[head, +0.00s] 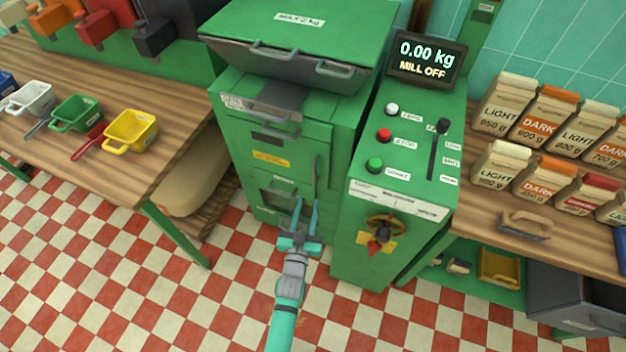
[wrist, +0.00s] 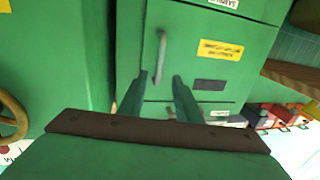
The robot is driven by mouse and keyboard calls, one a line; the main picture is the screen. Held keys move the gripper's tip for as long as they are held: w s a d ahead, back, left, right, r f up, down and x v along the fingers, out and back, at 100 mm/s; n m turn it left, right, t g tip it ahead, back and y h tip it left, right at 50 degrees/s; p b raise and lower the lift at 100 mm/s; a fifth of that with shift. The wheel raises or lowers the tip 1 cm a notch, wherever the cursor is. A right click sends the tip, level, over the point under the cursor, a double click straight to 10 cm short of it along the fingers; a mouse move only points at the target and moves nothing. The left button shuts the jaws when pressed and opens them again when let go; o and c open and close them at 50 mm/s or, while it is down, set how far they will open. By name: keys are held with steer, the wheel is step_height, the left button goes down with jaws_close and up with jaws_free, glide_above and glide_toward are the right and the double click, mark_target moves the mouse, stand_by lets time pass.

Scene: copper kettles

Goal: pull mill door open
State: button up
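The mill is a green cabinet, and its front door (head: 285,140) looks shut, with a grey vertical handle (head: 315,170) on its right side. In the wrist view the door (wrist: 205,60) fills the middle, and the handle (wrist: 161,55) stands upright in line with the gap between my fingers. My gripper (head: 305,208) is open, its two teal fingers apart, low in front of the mill. The fingers also show in the wrist view (wrist: 159,88); nothing is between them. The handle looks just beyond the fingertips, with no contact visible.
A green control cabinet (head: 385,215) with buttons, a lever and a handwheel (head: 385,228) stands close on the right. A screen (head: 425,60) reads 0.00 kg, MILL OFF. Wooden tables flank both sides. The checkered floor (head: 150,300) is clear at front left.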

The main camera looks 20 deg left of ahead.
mark_target(314, 177)
steer(key=shift+w+a, duration=0.2)
steer(key=shift+w, duration=1.15)
steer(key=shift+w+a, duration=0.15)
steer(key=shift+w, duration=1.2)
steer(key=shift+w+a, duration=0.2)
steer(key=shift+w, duration=1.15)
steer(key=shift+w+a, duration=0.25)
steer(key=shift+w, duration=1)
steer(key=shift+w, duration=0.1)
jaws_close()
